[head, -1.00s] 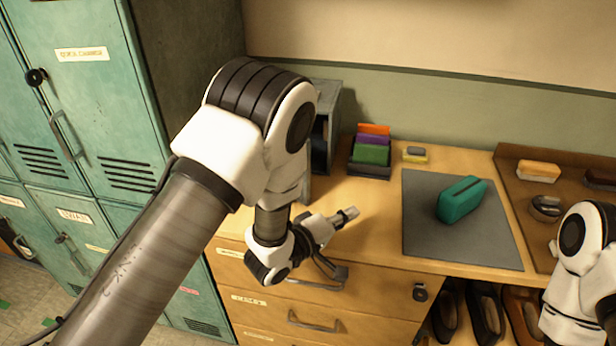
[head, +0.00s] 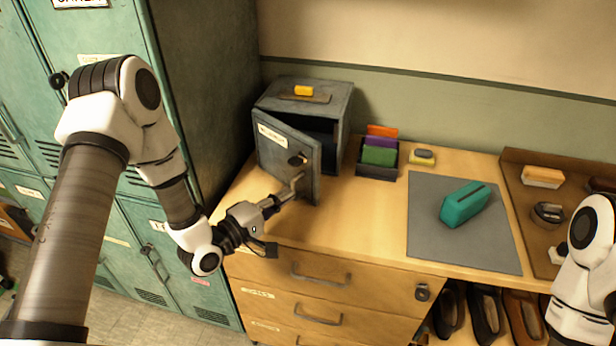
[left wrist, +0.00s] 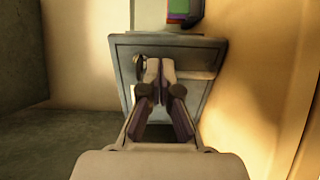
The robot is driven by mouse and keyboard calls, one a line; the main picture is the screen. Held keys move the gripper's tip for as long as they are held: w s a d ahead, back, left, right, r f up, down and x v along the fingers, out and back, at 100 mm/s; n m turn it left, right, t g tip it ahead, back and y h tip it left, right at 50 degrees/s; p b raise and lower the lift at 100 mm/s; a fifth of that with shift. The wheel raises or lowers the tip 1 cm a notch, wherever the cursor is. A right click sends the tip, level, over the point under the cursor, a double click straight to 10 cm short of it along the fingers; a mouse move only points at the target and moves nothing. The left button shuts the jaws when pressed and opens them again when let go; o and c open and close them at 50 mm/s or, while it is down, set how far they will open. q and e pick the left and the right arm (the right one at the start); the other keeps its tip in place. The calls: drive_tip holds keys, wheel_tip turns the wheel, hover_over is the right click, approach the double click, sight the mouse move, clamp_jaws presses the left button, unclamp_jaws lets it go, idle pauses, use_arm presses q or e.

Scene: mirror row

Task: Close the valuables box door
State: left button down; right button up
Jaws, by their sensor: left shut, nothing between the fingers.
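The valuables box (head: 338,104) is a grey metal cabinet at the back left of the wooden counter. Its door (head: 278,157) stands partly open toward me, with a dark gap behind it. The door has a pale label and a dark knob with a handle (head: 297,180). My left gripper (head: 292,192) is shut and empty, its tips at the door's front face near the handle; I cannot tell if they touch. In the left wrist view the shut fingers (left wrist: 160,75) lie in front of the door (left wrist: 190,90). My right arm shows at the right edge; its fingers are not in view.
A yellow block (head: 304,90) lies on the box. A dark holder with coloured cards (head: 379,156) stands right of it. A teal case (head: 465,204) rests on a grey mat (head: 430,250). Teal lockers (head: 100,130) stand close on the left. Drawers (head: 320,285) are below.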

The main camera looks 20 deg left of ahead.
sight(316, 175)
use_arm(q)
drive_tip(key=p+x, duration=0.2)
drive_tip(key=x, duration=0.5)
drive_tip(key=shift+w+d+r, duration=0.1)
drive_tip(key=shift+w+d, duration=0.05)
drive_tip(key=shift+w, duration=0.3)
use_arm(e)
wheel_tip(316, 175, up, 3)
drive_tip(key=shift+f, duration=0.2)
drive_tip(key=shift+f, duration=0.1)
